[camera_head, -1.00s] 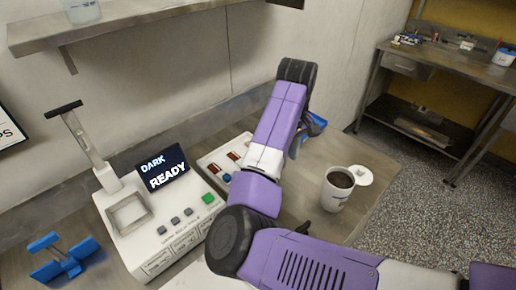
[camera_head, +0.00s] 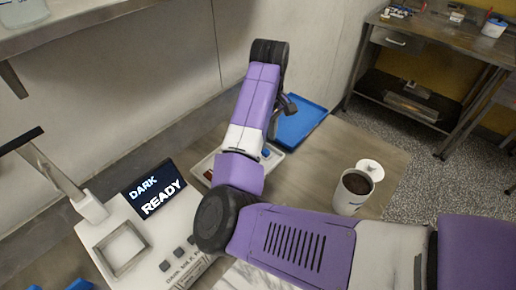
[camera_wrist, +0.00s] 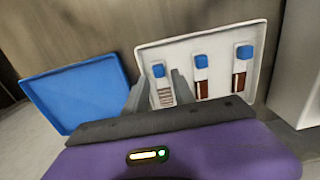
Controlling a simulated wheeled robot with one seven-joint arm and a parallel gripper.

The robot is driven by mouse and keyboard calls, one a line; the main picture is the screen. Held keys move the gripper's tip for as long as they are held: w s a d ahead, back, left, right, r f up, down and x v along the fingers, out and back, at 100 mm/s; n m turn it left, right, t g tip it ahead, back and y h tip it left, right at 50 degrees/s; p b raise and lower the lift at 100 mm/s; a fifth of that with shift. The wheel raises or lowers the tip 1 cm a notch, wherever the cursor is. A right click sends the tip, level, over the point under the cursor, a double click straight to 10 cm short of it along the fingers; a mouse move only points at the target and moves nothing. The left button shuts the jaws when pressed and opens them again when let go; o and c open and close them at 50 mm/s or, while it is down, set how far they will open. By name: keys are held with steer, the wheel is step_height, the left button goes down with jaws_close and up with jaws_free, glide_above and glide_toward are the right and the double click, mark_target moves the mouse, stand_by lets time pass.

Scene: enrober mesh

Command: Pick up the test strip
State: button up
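Three test strips with blue square ends lie side by side in a white tray (camera_wrist: 262,88) in the wrist view. The left strip (camera_wrist: 166,97) has a striped brown and pale body. The middle strip (camera_wrist: 201,89) and right strip (camera_wrist: 239,82) show darker brown bodies with pale parts. My gripper (camera_wrist: 159,76) is open, its fingers appearing on either side of the left strip. Nothing shows gripped; its height above the strip is unclear. In the head view my arm hides most of the white tray (camera_head: 205,167) and the strips.
A blue tray (camera_head: 301,122) lies beside the white tray. A white machine (camera_head: 150,235) with a screen reading "DARK READY" (camera_head: 153,190) stands at left. A cup with dark contents (camera_head: 353,191) stands at right on the table. A shelf (camera_head: 80,32) is above left.

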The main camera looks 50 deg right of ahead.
mark_target(266, 151)
steer(key=shift+w+d+f+p, duration=0.1)
steer(key=shift+f+p, duration=0.15)
steer(key=shift+f, duration=1.1)
steer(key=shift+d+f+p, duration=0.1)
steer(key=shift+f+p, duration=0.15)
steer(key=shift+f, duration=1.1)
jaws_close()
